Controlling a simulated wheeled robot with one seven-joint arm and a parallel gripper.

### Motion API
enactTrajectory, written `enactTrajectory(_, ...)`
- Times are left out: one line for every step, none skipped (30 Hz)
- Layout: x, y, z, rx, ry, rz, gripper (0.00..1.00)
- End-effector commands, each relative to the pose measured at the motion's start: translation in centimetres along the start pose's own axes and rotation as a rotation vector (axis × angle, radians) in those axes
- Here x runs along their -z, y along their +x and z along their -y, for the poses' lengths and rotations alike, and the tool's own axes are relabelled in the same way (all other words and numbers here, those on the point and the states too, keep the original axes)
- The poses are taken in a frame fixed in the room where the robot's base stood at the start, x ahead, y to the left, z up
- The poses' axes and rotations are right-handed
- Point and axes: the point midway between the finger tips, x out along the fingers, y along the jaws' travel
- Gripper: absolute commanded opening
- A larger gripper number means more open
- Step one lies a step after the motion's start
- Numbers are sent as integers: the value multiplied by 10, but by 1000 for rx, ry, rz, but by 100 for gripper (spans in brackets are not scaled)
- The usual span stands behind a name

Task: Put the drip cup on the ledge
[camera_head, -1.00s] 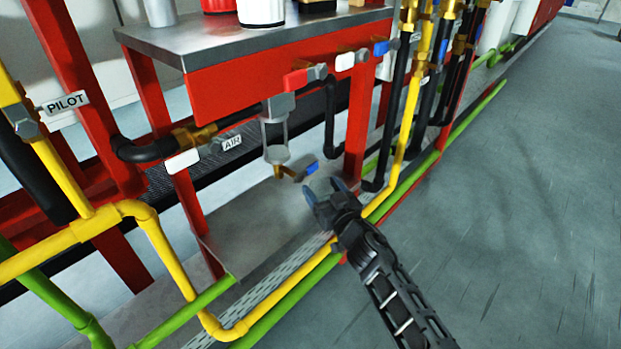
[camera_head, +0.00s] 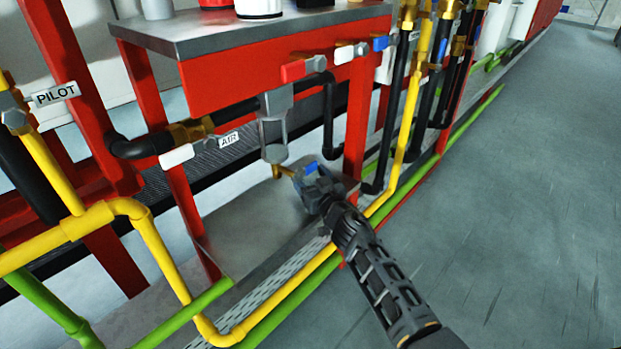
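A grey filter bowl (camera_head: 274,130) hangs under the red-handled valve. A brass drain (camera_head: 282,171) with a blue lever (camera_head: 311,168) sticks out below it. My gripper (camera_head: 314,183) is right at the blue lever, partly covering it. Whether its fingers touch or close on the lever cannot be told. A low steel shelf (camera_head: 235,232) lies beneath, and a steel top (camera_head: 250,33) stands above; I cannot tell which is the ledge. Cups stand on the top: a grey one (camera_head: 157,9) and a white one (camera_head: 259,8). None is clearly the drip cup.
Yellow pipe (camera_head: 160,255) and green pipe (camera_head: 292,306) run along the front, close under my arm. A red post (camera_head: 358,115) and black hoses (camera_head: 427,105) stand right of the gripper. The grey floor (camera_head: 510,220) at the right is clear.

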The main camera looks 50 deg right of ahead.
Motion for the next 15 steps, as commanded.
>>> enactTrajectory(-3,0,0,0,0,1,43)
enactTrajectory(-4,0,0,0,0,1,43)
enactTrajectory(-3,0,0,0,0,0,75)
enactTrajectory(-3,0,0,0,0,0,78)
enactTrajectory(-3,0,0,0,0,0,81)
enactTrajectory(-3,0,0,0,0,1,84)
enactTrajectory(-3,0,0,0,0,1,87)
enactTrajectory(-3,0,0,0,0,1,90)
enactTrajectory(-3,0,0,0,0,1,94)
enactTrajectory(-3,0,0,0,0,1,97)
enactTrajectory(-3,0,0,0,0,1,98)
enactTrajectory(-3,0,0,0,0,1,98)
enactTrajectory(-3,0,0,0,0,1,98)
enactTrajectory(-3,0,0,0,0,1,98)
enactTrajectory(-3,0,0,0,0,1,98)
